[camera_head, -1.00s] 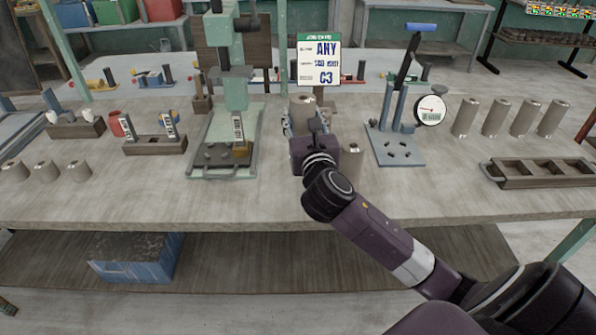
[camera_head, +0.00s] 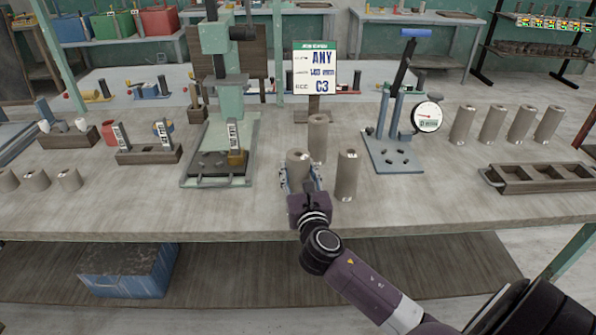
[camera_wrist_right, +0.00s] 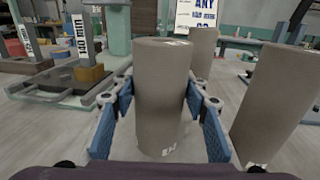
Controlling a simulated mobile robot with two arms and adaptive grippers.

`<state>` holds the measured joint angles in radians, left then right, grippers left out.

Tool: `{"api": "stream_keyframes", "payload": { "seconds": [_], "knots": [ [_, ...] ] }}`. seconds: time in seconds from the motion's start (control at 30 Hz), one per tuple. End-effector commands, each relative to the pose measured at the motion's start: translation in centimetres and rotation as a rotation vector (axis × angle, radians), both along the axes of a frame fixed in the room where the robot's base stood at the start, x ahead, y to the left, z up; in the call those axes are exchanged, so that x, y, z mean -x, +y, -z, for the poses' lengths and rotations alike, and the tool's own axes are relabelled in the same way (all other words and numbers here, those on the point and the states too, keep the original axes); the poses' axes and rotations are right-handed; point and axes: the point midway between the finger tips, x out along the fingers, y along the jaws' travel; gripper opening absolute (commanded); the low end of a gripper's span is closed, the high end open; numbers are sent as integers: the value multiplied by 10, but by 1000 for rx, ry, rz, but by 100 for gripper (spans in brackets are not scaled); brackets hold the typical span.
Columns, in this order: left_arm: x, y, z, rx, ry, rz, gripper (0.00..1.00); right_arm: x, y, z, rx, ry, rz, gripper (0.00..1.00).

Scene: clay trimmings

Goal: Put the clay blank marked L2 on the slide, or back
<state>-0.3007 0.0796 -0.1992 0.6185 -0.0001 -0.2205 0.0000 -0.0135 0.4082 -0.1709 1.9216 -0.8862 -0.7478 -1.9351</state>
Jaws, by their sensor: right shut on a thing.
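My right gripper (camera_head: 298,182) is shut on a grey-brown clay cylinder (camera_head: 298,160). The cylinder stands upright between the blue finger pads, which also show in the right wrist view (camera_wrist_right: 160,110). Marks on its top and lower side are too small to read surely. I cannot tell whether its base touches the table. Two similar blanks stand close by, one behind (camera_head: 318,138) and one to the right (camera_head: 346,175). I cannot tell which is L2. The green machine (camera_head: 222,90) with its flat base plate (camera_head: 200,178) is left of the gripper. My left gripper is not in view.
A sign reading ANY and C3 (camera_head: 314,70) stands behind the blanks. A blue-handled stand with a dial gauge (camera_head: 428,115) is to the right, with several cylinders beyond. A compartment tray (camera_head: 545,180) lies at the right. The table's front strip is clear.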

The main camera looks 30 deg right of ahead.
Motion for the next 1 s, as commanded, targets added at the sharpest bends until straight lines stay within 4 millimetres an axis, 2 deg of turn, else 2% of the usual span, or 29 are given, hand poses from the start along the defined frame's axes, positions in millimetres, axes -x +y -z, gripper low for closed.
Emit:
{"api": "stream_keyframes", "payload": {
  "seconds": [0.27,0.3,0.43,0.8,1.0],
  "knots": [
    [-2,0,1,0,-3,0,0,0,0,0,2,-5,0,0],
    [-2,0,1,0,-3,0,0,0,0,2,0,0,0,44],
    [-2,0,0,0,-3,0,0,0,0,2,0,0,0,58],
    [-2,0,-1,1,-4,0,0,1,1,-2,-1,0,0,59],
    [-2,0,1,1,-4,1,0,31,14,0,-2,1,-2,59]
  ]
}}
